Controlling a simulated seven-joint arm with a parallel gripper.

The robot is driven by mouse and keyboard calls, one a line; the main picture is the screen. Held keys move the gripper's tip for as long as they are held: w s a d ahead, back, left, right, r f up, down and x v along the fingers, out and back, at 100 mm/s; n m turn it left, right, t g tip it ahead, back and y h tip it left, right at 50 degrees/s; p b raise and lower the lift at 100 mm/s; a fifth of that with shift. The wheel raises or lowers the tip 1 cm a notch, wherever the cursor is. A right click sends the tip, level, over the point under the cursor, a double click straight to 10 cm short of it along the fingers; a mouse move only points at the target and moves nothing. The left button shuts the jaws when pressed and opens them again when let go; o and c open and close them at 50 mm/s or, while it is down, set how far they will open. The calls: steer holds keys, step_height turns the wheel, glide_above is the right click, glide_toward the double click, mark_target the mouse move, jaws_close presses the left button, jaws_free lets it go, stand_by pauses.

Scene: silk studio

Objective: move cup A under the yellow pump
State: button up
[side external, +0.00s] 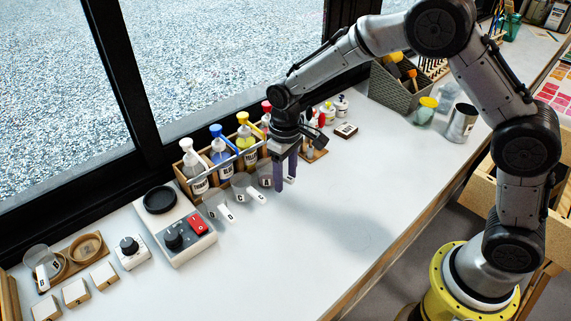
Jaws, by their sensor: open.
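The yellow pump (243,118) tops a bottle in the wooden rack by the window, between the blue pump (216,131) and the red pump (267,107). The small tag that appears to read A (266,183) is in front of the rack, just left of my gripper. The clear cup it belongs to is hard to make out. My gripper (286,184) points down with its two purple fingers apart. They hang over the table just right of the A tag, near another white tag (290,179). Whether anything stands between the fingers is unclear.
Other clear cups with tags stand left of my gripper, one tagged C (240,198). A device with a red switch (197,224) is further left. A cup tagged B (42,271) is at far left. The white table (330,220) is bare toward the front.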

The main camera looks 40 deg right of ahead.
step_height(320, 180, up, 14)
steer(key=shift+f, duration=0.15)
steer(key=shift+d, duration=0.1)
stand_by(0.3)
steer(key=s+d+r+m+t, duration=0.1)
steer(key=s+d+r+t, duration=0.1)
steer(key=s+d+r, duration=0.3)
steer(key=s+d+r+t, duration=0.1)
steer(key=s+d+r, duration=0.1)
steer(key=s+r, duration=0.5)
steer(key=s+d+f+t, duration=0.1)
steer(key=s+f, duration=0.2)
steer(key=s, duration=0.4)
steer(key=s+d+f+m+t, duration=0.1)
steer(key=s+f, duration=0.3)
steer(key=s, duration=0.4)
steer(key=shift+s+d+f+t, duration=0.2)
steer(key=shift+d+f+t, duration=0.1)
steer(key=shift+d, duration=0.25)
